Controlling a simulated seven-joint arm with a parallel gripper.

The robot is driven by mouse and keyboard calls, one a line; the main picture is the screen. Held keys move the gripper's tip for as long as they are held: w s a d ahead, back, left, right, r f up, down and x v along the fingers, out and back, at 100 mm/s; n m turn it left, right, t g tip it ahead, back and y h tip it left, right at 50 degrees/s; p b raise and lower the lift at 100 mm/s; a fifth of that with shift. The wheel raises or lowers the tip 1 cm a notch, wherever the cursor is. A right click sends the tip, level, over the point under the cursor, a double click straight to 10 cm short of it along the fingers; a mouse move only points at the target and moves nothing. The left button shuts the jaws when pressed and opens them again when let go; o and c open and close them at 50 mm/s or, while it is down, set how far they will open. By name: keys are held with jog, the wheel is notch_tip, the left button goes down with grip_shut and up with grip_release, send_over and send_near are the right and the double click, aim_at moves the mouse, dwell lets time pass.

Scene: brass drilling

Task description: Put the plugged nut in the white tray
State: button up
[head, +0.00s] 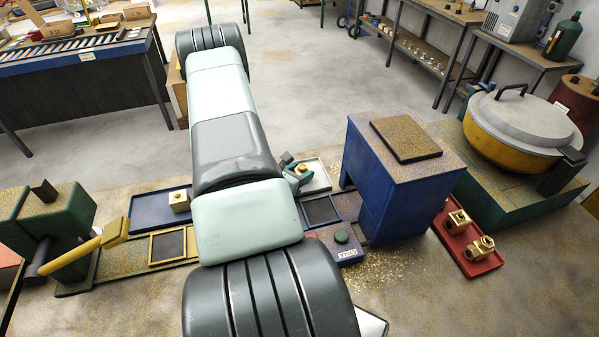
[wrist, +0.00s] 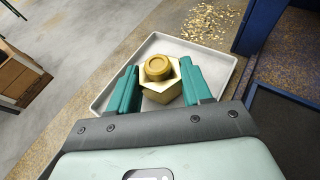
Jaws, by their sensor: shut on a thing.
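The plugged nut is a brass hexagonal nut (wrist: 161,87) with a round plug (wrist: 158,67) on top. It is between the teal fingers of my gripper (wrist: 161,88) in the wrist view, and the gripper is shut on it. The nut is over or in the white tray (wrist: 110,85); I cannot tell whether it touches the tray floor. In the head view the white tray (head: 318,172) lies beyond my arm, with the nut (head: 303,170) at its left part. My gripper (head: 297,171) is mostly hidden behind my arm there.
A blue tray (head: 145,208) with another brass piece (head: 179,200) lies left of my arm. A blue cabinet (head: 385,190) stands right of the white tray. A red tray (head: 462,262) holds brass fittings. Brass chips (wrist: 210,22) lie beside the white tray.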

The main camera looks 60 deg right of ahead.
jog(key=o, duration=1.4)
jog(key=shift+f, duration=0.1)
jog(key=shift+r, duration=0.2)
jog(key=v, duration=1.2)
